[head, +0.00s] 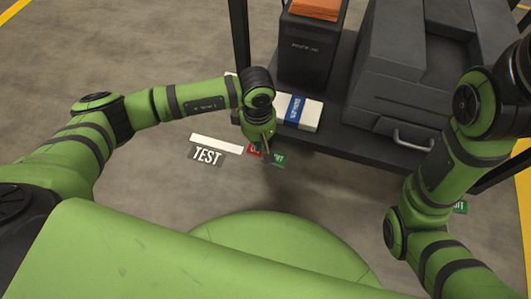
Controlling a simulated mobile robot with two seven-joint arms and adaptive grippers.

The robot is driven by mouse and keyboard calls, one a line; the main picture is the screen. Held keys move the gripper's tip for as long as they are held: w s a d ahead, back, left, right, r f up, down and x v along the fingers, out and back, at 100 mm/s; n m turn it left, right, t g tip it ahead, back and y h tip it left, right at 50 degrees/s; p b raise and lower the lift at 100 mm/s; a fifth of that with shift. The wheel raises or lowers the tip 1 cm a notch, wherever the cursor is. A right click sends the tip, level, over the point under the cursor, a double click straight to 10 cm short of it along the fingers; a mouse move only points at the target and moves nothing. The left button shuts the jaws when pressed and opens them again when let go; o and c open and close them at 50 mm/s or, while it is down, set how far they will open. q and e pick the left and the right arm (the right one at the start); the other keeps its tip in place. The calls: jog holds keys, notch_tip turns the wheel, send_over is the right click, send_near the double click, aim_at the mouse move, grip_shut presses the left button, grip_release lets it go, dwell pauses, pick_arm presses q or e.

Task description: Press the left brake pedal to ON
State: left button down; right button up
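My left gripper (267,143) points down over the floor, in front of the dark rotor stand. Its fingers are small and seen from above, so I cannot tell whether they are open or shut. A small red label (254,151) and a green label (278,159) lie on either side of its tip. I cannot make out the left brake pedal; the gripper and wrist cover the spot between the labels. My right arm comes in from the right, and its gripper is out of view.
A white box with a blue band (298,111) sits on the stand's edge. Dark housings with a metal handle (413,143) stand behind. Another green label (460,207) shows at right.

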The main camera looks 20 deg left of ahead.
pick_arm(q)
jog(key=shift+f+b, duration=0.75)
jog(key=shift+f, duration=0.15)
jog(key=shift+r, duration=0.1)
dwell(0.3)
jog(key=shift+r+p, duration=2.8)
jog(key=shift+r, duration=0.7)
jog(key=shift+f, duration=0.1)
